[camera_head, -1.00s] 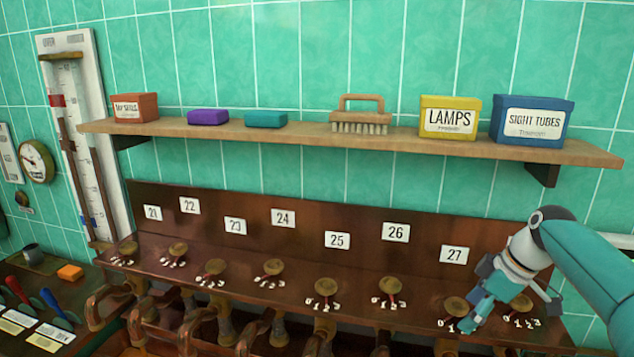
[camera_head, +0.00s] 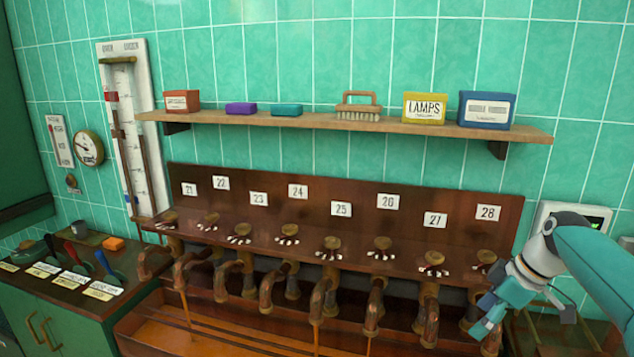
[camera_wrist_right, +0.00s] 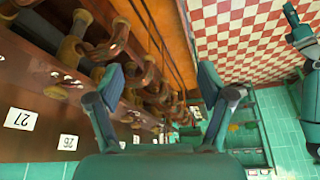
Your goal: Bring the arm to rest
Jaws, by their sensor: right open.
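My right gripper (camera_head: 520,312) is at the lower right of the head view, in front of the right end of the tap bench (camera_head: 300,215), by the number 28 label (camera_head: 488,212). In the right wrist view its two fingers (camera_wrist_right: 165,85) are spread apart with nothing between them. Beyond them are copper pipes and taps (camera_wrist_right: 110,45), the number 27 label (camera_wrist_right: 20,118) and a red and white checked floor (camera_wrist_right: 245,40). My left gripper does not show in the head view.
A wooden shelf (camera_head: 330,122) above the bench holds boxes, soaps and a brush (camera_head: 358,108). At the left are a green cabinet with coloured levers (camera_head: 75,290), a gauge (camera_head: 88,148) and a tall scale (camera_head: 125,120). A wooden trough (camera_head: 230,325) lies below the taps.

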